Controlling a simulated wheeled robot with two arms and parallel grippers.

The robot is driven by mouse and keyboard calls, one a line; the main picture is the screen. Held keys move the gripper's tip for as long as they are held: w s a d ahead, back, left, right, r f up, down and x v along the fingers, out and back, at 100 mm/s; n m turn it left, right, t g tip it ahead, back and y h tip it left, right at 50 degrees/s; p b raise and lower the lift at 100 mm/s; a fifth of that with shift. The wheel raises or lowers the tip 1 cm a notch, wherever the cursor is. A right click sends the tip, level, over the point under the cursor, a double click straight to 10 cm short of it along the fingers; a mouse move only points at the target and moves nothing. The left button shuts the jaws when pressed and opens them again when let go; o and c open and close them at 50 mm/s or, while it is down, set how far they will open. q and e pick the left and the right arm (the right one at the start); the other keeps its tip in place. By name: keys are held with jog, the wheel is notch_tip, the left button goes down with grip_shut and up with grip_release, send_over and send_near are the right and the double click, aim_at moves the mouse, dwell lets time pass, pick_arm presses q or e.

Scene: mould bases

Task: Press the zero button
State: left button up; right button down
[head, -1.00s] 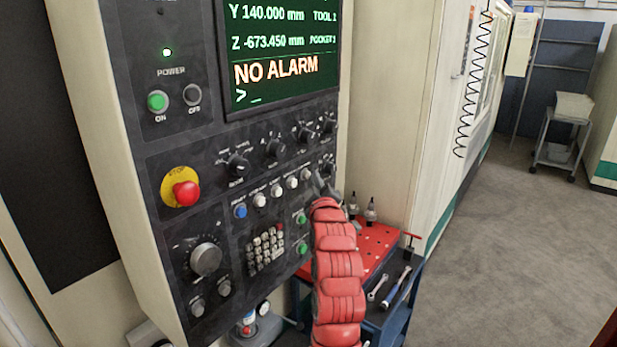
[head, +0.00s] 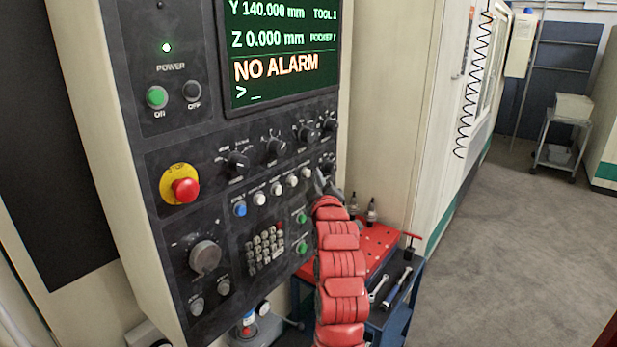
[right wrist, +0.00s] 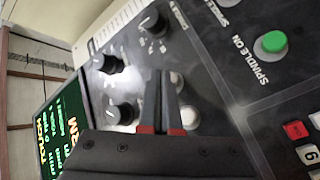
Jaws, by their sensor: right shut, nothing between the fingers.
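The control panel carries a row of buttons: a blue one (head: 240,209) at the left, then several white ones (head: 292,180). Their labels are too small to read, so I cannot tell which is the zero button. My right gripper (head: 319,180) is shut and empty, just right of the rightmost white button (head: 306,172). In the right wrist view the shut fingers (right wrist: 161,74) point at the panel, beside two white buttons (right wrist: 188,117) partly behind them. I cannot tell whether the tips touch the panel. The screen (head: 280,50) reads Z 0.000 mm and NO ALARM. My left gripper is not in view.
Black knobs (head: 275,147) sit above the button row. Green buttons (head: 302,248) and a keypad (head: 265,249) are below. A red stop button (head: 185,190) is at the left. A red-topped tool cart (head: 370,245) stands beside my right arm.

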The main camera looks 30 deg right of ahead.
jog(key=shift+s+d, duration=0.15)
jog(key=shift+s, duration=0.15)
jog(key=s, duration=0.1)
jog(key=s+d+b, duration=0.1)
jog(key=s, duration=0.1)
jog(key=s+d+b, duration=0.1)
jog(key=shift+s, duration=0.3)
dwell(0.8)
